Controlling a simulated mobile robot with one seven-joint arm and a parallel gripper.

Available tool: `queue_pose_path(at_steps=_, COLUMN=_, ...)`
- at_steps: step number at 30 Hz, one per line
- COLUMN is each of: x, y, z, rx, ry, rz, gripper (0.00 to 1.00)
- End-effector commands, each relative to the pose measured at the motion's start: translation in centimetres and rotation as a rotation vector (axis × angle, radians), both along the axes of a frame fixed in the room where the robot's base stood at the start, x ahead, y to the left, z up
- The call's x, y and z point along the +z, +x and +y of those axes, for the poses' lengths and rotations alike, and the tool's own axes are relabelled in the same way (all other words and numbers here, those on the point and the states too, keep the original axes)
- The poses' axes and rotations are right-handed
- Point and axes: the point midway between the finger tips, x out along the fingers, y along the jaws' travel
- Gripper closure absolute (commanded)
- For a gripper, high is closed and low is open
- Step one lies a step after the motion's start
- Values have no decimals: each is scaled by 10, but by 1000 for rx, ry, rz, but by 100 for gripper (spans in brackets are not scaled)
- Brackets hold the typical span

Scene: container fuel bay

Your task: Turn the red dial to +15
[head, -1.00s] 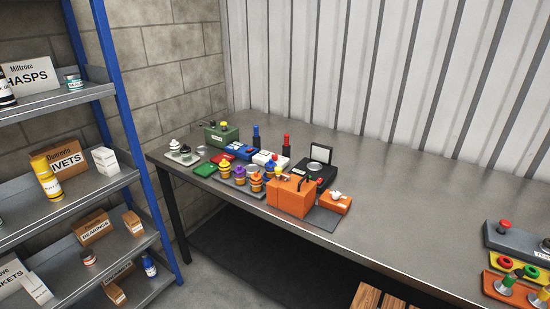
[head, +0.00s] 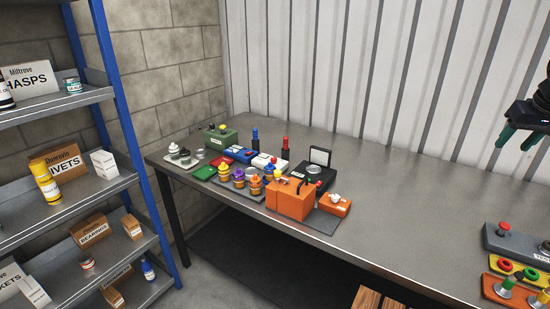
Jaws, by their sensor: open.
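My gripper (head: 517,141) has dark green fingers and hangs at the right edge, above the table, open and empty. Part of it is cut off by the frame. I cannot make out a clear red dial with a scale. A red knob or button (head: 504,227) stands on a grey box (head: 510,242) at the right of the table, below my gripper and apart from it.
Left on the table (head: 400,200) stand an orange box (head: 288,200), a green box (head: 220,138) and several coloured knobs. The table's middle is clear. Shelves (head: 90,195) stand at left.

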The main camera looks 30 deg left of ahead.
Motion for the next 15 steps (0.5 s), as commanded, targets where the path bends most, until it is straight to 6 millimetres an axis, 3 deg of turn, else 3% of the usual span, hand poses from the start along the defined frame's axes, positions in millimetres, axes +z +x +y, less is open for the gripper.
queue_pose_path(at_steps=6, x=8, y=57, z=68, rx=126, ry=0, rz=4, gripper=52)
queue_pose_path(at_steps=15, x=3, y=119, z=177, rx=295, ry=-1, rz=6, gripper=52)
